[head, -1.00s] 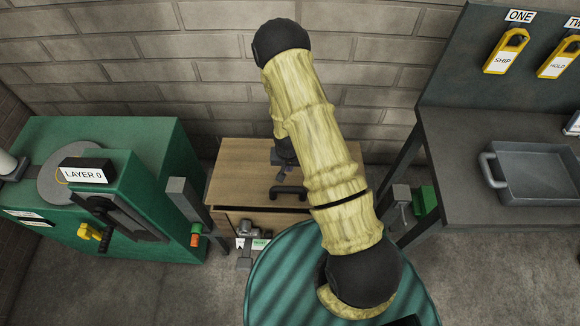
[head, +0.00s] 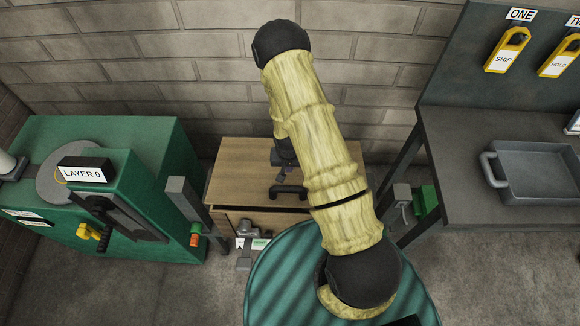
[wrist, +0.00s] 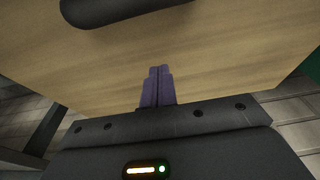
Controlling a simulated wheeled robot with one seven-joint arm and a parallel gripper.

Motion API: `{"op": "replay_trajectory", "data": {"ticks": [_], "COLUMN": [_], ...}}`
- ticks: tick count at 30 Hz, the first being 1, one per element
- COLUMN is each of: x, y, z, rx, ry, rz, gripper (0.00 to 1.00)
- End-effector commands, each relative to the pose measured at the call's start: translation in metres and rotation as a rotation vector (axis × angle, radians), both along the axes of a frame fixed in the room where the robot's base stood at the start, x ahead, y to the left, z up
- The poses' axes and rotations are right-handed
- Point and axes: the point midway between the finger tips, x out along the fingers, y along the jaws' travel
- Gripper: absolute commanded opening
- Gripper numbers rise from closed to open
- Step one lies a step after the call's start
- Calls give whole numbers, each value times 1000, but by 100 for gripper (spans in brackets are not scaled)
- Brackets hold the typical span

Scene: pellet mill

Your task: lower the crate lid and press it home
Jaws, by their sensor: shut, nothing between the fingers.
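The crate lid (head: 235,170) is a flat tan wooden panel against the back wall, with a black bar handle (head: 290,192) near its front edge. A narrow dark line shows under the lid's front edge, above the wooden crate front (head: 285,223). I cannot tell whether the lid is fully seated. My gripper (wrist: 158,70) shows in the wrist view as two purple fingers, shut together and empty, pointing at the wood. The handle is also in the wrist view (wrist: 110,8), apart from the fingers. Contact with the lid is unclear. In the head view my arm hides part of the lid.
A green machine (head: 150,165) with a "LAYER 0" sign stands at the left. A dark bench (head: 455,150) at the right holds a grey tray (head: 540,172). A grey latch-like part with small labels (head: 250,245) sits at the crate's front.

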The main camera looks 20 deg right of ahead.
Motion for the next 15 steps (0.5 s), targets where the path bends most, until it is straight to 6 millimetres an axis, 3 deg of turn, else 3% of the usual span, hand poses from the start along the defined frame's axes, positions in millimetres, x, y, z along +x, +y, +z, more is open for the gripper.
{"op": "replay_trajectory", "data": {"ticks": [15], "x": [0], "y": [0], "z": [-11], "rx": [0], "ry": [0], "rz": [0], "gripper": [0]}}
